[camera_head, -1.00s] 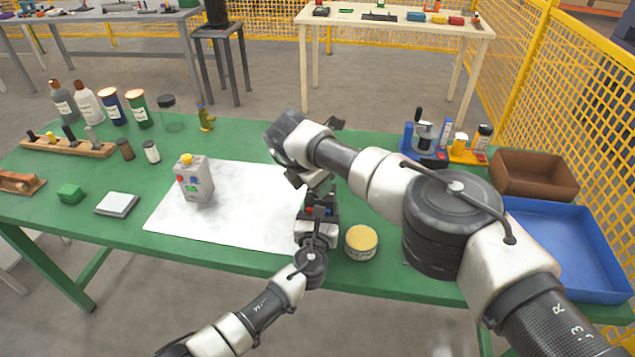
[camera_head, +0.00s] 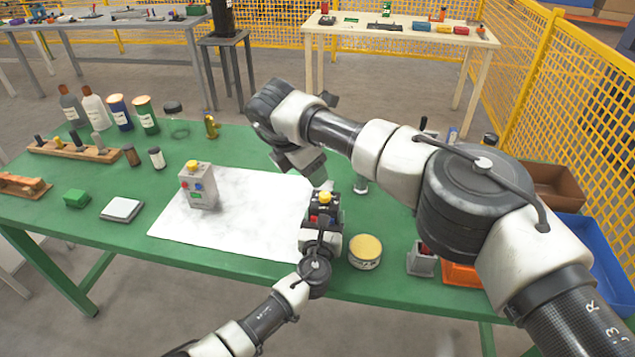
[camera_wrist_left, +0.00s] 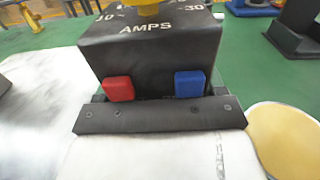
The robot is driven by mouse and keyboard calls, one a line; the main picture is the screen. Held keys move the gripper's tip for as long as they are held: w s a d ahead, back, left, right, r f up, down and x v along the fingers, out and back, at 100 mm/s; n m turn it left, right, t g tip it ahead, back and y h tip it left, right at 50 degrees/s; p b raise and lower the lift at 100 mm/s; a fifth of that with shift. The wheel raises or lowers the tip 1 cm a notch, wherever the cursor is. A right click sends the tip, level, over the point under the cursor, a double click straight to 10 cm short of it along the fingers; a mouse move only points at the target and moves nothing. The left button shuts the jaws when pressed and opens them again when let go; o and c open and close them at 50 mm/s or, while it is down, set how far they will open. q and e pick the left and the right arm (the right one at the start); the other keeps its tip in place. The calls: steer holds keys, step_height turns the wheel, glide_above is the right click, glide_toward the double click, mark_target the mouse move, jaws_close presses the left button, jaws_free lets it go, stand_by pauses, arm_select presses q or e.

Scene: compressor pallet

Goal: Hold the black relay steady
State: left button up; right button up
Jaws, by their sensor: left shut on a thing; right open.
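The black relay (camera_head: 330,208) is a dark box with a yellow knob on top, near the front of the green table by the white sheet. In the left wrist view the relay (camera_wrist_left: 150,55) shows AMPS lettering, a red button and a blue button. My left gripper (camera_head: 322,226) is shut on it from the front; its dark jaw (camera_wrist_left: 160,115) spans the relay's lower face. My right gripper (camera_head: 308,165) is open and empty, above and behind the relay and apart from it. The relay's far side and underside are hidden.
A round tin with a yellow lid (camera_head: 365,250) stands close right of the relay. A grey box with a yellow top (camera_head: 198,187) stands on the white sheet (camera_head: 240,230). A blue tray (camera_head: 590,255) and brown bin (camera_head: 552,187) are at right, partly behind my right arm.

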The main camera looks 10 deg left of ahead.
steer(key=shift+v, duration=1.75)
arm_select(q)
steer(key=o, duration=1.2)
